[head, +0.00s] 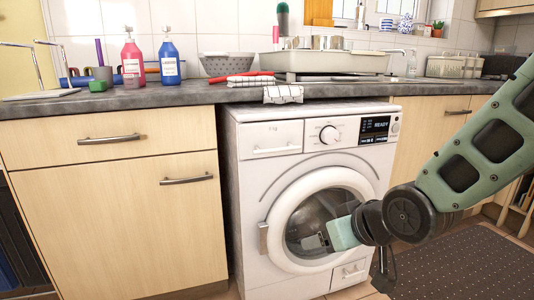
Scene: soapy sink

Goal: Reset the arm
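My arm (480,150) reaches in from the right edge of the head view and slopes down to the left, green with dark joints. Its end, my gripper (318,241), is low in front of the round door of the white washing machine (250,180). A pale green block and small dark parts show at the gripper's end against the dark door glass. I cannot make out a gap between the fingers. I see no object clearly held. Whether the gripper touches the door glass is not clear.
A grey counter (150,99) runs above the machine, with a sink (335,62), a pink bottle (132,62), a blue bottle (170,62), a grey colander (226,64) and a checked cloth (283,94). Wooden cabinets (110,225) stand left. A dark mat (460,265) lies at lower right.

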